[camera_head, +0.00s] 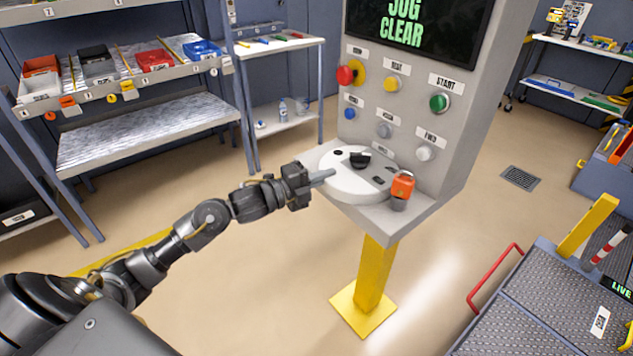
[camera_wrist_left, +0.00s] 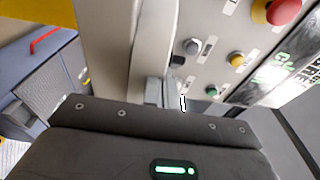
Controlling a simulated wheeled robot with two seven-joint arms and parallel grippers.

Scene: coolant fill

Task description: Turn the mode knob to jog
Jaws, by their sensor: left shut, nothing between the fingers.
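The mode knob appears to be the black knob (camera_head: 359,159) on a round white dial plate (camera_head: 345,184) on the console's shelf; its label is too small to read. The console screen (camera_head: 405,22) reads "JOG CLEAR" in green. My left gripper (camera_head: 326,176) is shut and empty, its fingertips at the dial plate's left edge, short of the black knob. I cannot tell whether they touch the plate. In the left wrist view the dark gripper body fills the bottom, and the knob cannot be made out. My right gripper is out of view.
An orange padlock-like item (camera_head: 402,186) sits at the shelf's right. Above are a red button (camera_head: 345,75), a green START button (camera_head: 439,102) and other buttons. A yellow post (camera_head: 373,275) carries the console. Bin shelves (camera_head: 150,125) stand left; floor between is clear.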

